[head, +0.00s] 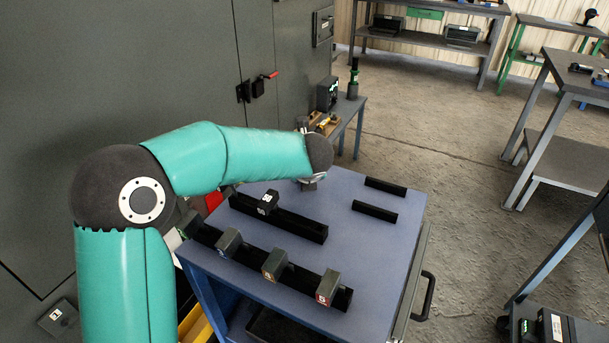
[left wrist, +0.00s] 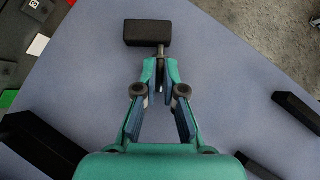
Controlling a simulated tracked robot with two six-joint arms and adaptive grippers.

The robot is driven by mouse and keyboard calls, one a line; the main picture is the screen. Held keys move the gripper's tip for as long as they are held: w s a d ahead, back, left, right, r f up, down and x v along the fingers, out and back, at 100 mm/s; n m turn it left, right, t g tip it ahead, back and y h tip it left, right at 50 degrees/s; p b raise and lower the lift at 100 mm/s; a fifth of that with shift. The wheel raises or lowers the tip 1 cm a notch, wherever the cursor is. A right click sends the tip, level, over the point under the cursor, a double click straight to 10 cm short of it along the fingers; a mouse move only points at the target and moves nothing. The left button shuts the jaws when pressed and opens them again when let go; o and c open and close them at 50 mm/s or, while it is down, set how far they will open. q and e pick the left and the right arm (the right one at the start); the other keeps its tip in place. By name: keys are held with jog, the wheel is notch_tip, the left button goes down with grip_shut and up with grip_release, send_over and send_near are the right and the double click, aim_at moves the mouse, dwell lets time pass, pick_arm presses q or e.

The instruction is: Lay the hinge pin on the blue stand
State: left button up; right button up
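My left gripper (left wrist: 160,70) is close above the blue-topped trolley (head: 372,250). In the left wrist view its fingers are drawn together around a thin grey shaft. The shaft joins a black block (left wrist: 160,33) just beyond the fingertips; this looks like the hinge pin with its head. In the head view my wrist hides most of it, and only a small part of the gripper (head: 309,184) shows below. I cannot make out whether the pin touches the top. No separate blue stand can be told apart from the blue top. My right gripper is in neither view.
A long black rail (head: 300,226) and a front rail (head: 205,236) carry labelled grey and black blocks, such as one with a red label (head: 328,285). Two short black bars (head: 375,211) (head: 385,187) lie at the right. Bare top lies between them. A cabinet (head: 110,70) stands left.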

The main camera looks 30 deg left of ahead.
pick_arm(q)
jog(key=o, duration=0.4)
jog(key=shift+r, duration=0.2)
jog(key=p+v, duration=0.1)
jog(key=v, duration=1.1)
jog(key=shift+f, duration=0.1)
